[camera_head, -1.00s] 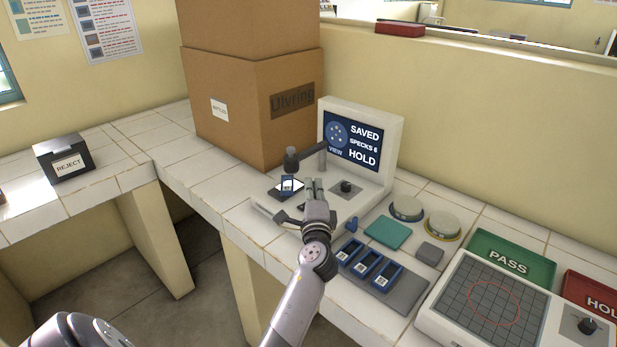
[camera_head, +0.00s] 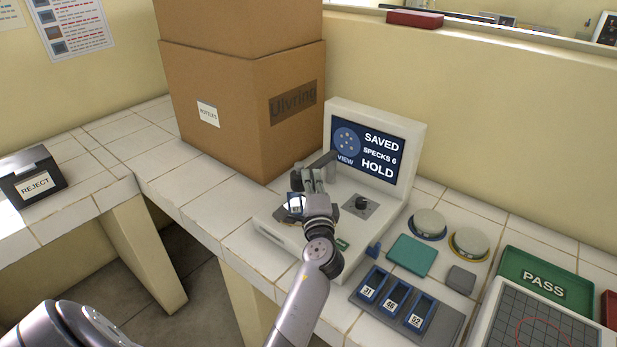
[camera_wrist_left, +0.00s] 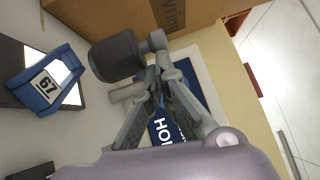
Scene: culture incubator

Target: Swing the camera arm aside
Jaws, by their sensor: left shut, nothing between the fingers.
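A blue-framed holder marked 67 (camera_wrist_left: 45,84) lies beneath the head. My right gripper is not in view.
A tall cardboard box (camera_head: 230,105) stands close behind and left of the station. A grey rack (camera_head: 440,321) with several blue holders, a teal pad (camera_head: 411,253) and two round dishes are to the right. A REJECT bin (camera_head: 32,185) is far left.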

